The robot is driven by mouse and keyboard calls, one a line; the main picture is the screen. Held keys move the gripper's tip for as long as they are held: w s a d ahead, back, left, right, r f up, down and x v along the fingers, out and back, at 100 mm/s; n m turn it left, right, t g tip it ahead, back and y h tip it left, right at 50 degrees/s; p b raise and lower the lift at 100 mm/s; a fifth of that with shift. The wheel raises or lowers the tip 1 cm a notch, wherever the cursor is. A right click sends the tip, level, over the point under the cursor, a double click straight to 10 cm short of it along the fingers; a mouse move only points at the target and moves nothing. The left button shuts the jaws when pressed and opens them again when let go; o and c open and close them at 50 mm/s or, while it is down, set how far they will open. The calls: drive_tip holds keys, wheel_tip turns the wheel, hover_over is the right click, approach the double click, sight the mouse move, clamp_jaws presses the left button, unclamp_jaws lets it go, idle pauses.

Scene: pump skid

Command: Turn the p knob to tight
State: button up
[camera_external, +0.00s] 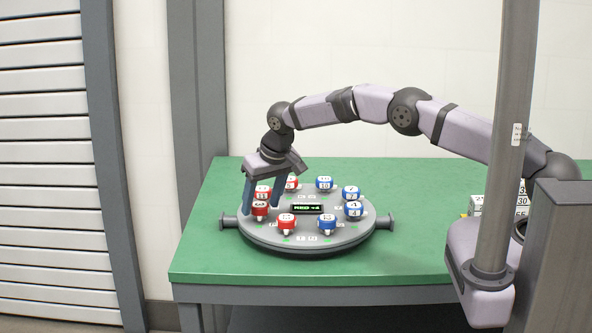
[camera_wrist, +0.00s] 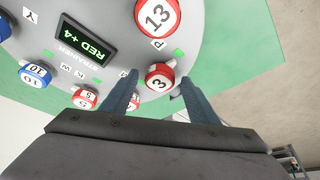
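A round grey plate (camera_external: 258,232) carries a ring of red and blue knobs with numbered white tops. A small label marked P (camera_wrist: 157,43) lies between the red knob 13 (camera_wrist: 157,17) and the red knob 3 (camera_wrist: 159,76) in the wrist view; I cannot tell for sure which one it names. My gripper (camera_wrist: 159,78) is open, with one blue-grey finger on each side of knob 3 and small gaps visible. In the external view my gripper (camera_external: 260,207) points down at the plate's left side, its fingers partly hiding the red knobs there.
A display (camera_wrist: 83,40) at the plate's centre reads "RED +4". Red knob 5 (camera_wrist: 85,98) and blue knob 10 (camera_wrist: 35,75) are nearby in the wrist view. Side handles (camera_external: 384,221) stick out from the plate. The green table (camera_external: 420,265) is clear around its front; numbered boxes stand at right.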

drive_tip(key=b+v, duration=0.3)
drive_tip(key=v, duration=0.4)
idle(0.6)
drive_tip(key=shift+d+r, duration=0.1)
drive_tip(key=shift+r, duration=0.1)
drive_tip(key=w+d+r+m+g+h, duration=0.1)
drive_tip(key=w+d+m+h, duration=0.2)
drive_tip(key=d, duration=2.6)
drive_tip(key=s+d+m+g, duration=0.1)
drive_tip(key=s+d, duration=0.3)
drive_tip(key=d, duration=0.4)
drive_tip(key=s+d+m+g, duration=0.1)
drive_tip(key=s+d, duration=0.3)
drive_tip(key=d, duration=0.4)
drive_tip(key=s+d+f+m, duration=0.1)
drive_tip(key=s+d+f, duration=0.1)
drive_tip(key=s, duration=0.4)
drive_tip(key=s+d+f+m, duration=0.1)
drive_tip(key=s+d, duration=0.4)
drive_tip(key=s, duration=0.1)
drive_tip(key=shift+f+g, duration=0.4)
